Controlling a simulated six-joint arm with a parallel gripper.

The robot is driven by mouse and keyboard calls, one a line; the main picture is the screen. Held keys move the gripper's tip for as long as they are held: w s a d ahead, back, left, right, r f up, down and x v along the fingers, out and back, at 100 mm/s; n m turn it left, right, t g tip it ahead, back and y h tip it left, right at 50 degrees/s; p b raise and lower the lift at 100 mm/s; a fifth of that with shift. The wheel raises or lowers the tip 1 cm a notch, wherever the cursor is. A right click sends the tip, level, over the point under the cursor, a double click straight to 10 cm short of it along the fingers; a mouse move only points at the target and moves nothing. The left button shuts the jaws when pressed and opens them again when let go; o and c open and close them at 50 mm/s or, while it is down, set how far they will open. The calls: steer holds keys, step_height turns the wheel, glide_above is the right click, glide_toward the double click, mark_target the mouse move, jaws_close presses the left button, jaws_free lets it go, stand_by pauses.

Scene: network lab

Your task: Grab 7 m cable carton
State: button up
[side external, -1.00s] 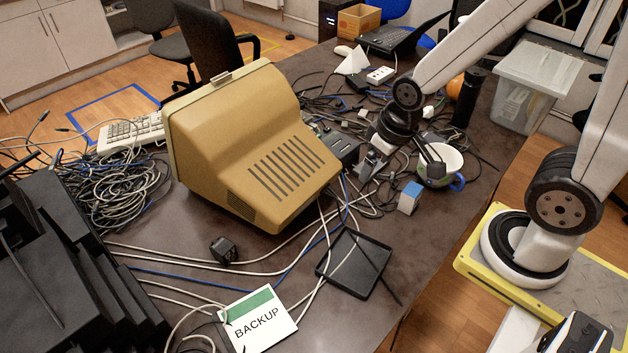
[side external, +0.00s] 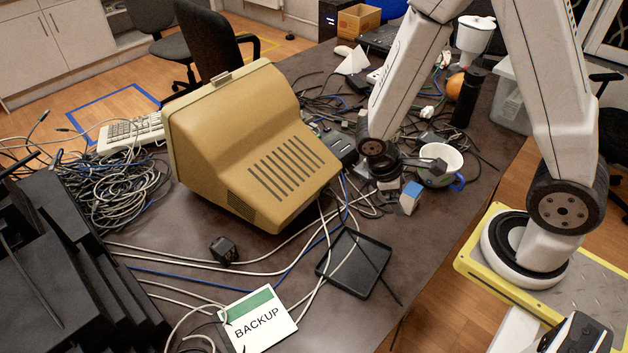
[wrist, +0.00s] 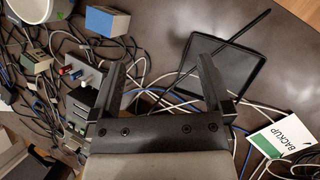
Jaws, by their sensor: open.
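A small carton with a blue top and tan sides (side external: 411,197) stands on the dark table, in front of the white mug. No lettering on it is readable, so I cannot confirm that it is the 7 m cable carton. It also shows at the upper left of the wrist view (wrist: 107,21). My gripper (wrist: 160,72) is open and empty, with cables and bare table beyond its fingers. The carton lies outside the fingers, up and to the left in that view. In the side view my wrist is low, left of the mug, and the fingertips are hard to make out.
A white mug (side external: 440,160) with a blue handle stands close behind the carton. A beige monitor (side external: 250,150) stands to the left. A black tray (side external: 355,262) and BACKUP card (side external: 258,318) lie nearer the camera. Loose cables cover much of the table; some table right of the tray is bare.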

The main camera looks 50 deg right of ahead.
mark_target(406, 203)
steer(key=d+f+n+t+h, duration=0.1)
steer(key=d+f+n+h, duration=0.1)
steer(key=f+n+h, duration=0.1)
steer(key=w+d+f+n+t+h, duration=0.1)
steer(key=d+f+n+h, duration=0.1)
steer(key=f+n, duration=0.3)
steer(key=d+f+n+t+h, duration=0.1)
steer(key=d+f+n+h, duration=0.2)
steer(key=f+n, duration=0.1)
steer(key=shift+w+f+h, duration=0.2)
steer(key=shift+w+h, duration=0.05)
steer(key=shift+h, duration=0.15)
steer(key=shift+w+f+n+t, duration=0.15)
steer(key=shift+f+n+t, duration=0.35)
steer(key=shift+t, duration=0.1)
steer(key=shift+d, duration=0.1)
steer(key=shift+x, duration=1.25)
steer(key=shift+d, duration=0.1)
steer(key=shift+x, duration=2.5)
steer(key=shift+c, duration=0.2)
